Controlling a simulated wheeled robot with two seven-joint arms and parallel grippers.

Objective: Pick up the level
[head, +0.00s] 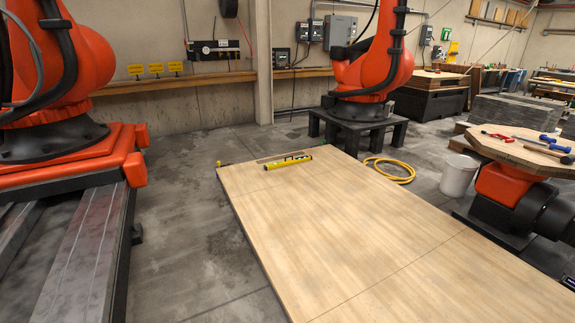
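The level (287,162) is a yellow bar with black markings. It lies near the far left corner of a large, low wooden platform (370,235). A flat brownish strip, which I cannot identify, lies just behind it. Neither of my grippers shows in the head view, so no gripper is seen near the level.
Orange robot arms stand at left (75,70) and behind the platform (370,65). A yellow hose (390,170) and a white bucket (458,175) are on the floor at right. A wooden top (520,147) there holds tools. Floor left of the platform is clear.

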